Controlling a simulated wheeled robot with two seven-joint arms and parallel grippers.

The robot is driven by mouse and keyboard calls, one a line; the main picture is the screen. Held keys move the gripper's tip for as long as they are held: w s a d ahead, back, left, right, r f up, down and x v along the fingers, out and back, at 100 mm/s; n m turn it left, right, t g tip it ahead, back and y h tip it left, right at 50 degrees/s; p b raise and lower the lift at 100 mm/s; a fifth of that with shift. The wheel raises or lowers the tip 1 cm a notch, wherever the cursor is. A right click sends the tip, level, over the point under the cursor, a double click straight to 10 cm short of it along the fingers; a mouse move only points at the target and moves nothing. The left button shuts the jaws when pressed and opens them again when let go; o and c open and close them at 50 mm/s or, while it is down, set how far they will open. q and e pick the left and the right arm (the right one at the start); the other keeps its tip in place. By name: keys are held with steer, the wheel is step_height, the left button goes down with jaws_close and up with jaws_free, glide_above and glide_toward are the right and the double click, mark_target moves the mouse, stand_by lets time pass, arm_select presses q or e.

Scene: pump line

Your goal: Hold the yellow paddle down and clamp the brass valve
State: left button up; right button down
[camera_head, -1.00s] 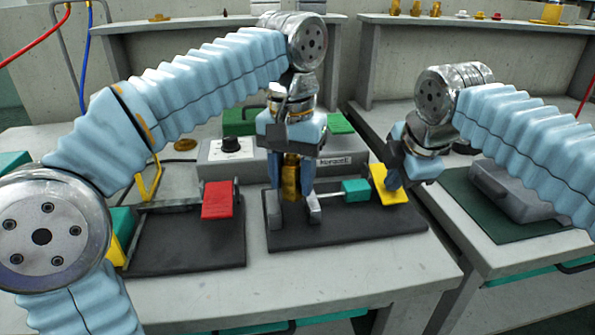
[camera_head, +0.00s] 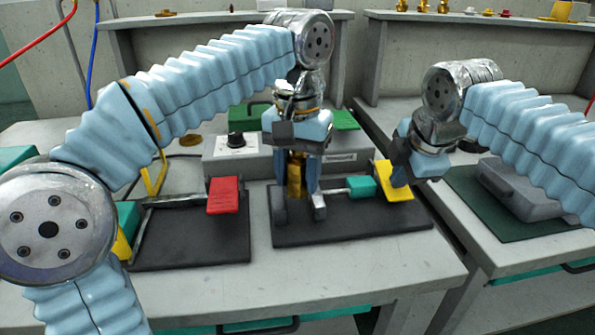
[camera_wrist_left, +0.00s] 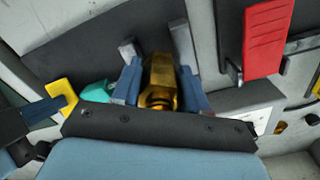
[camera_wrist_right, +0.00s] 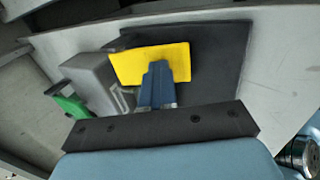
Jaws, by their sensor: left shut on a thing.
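The brass valve (camera_head: 295,177) stands at the left part of the right-hand black base plate (camera_head: 350,226). My left gripper (camera_wrist_left: 162,88) is shut on the valve, with one blue finger on each side. Two grey clamp jaws (camera_head: 319,206) flank the valve's lower end; whether they touch it I cannot tell. The yellow paddle (camera_wrist_right: 150,65) is at the plate's right end, joined by a rod to a teal block (camera_head: 362,188). My right gripper (camera_wrist_right: 158,85) has its fingers together over the paddle and seems to touch it.
A second black plate (camera_head: 190,245) with a red paddle (camera_head: 224,195) lies to the left. A grey box with a black knob (camera_head: 236,140) stands behind. A grey case on a green mat (camera_head: 495,220) is at the right. The front table strip is clear.

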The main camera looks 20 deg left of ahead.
arm_select(q)
steer(key=shift+f, duration=0.85)
stand_by(0.6)
steer(key=o, duration=1.7)
steer(key=shift+r, duration=3.5)
step_height(320, 180, up, 3)
steer(key=p, duration=0.3)
steer(key=shift+f, duration=0.1)
arm_select(e)
step_height(320, 180, up, 3)
steer(key=shift+f, duration=0.1)
arm_select(q)
steer(key=shift+f+b, duration=0.25)
steer(key=shift+b, duration=0.1)
arm_select(e)
steer(key=shift+r, duration=2.15)
steer(key=shift+r, duration=0.1)
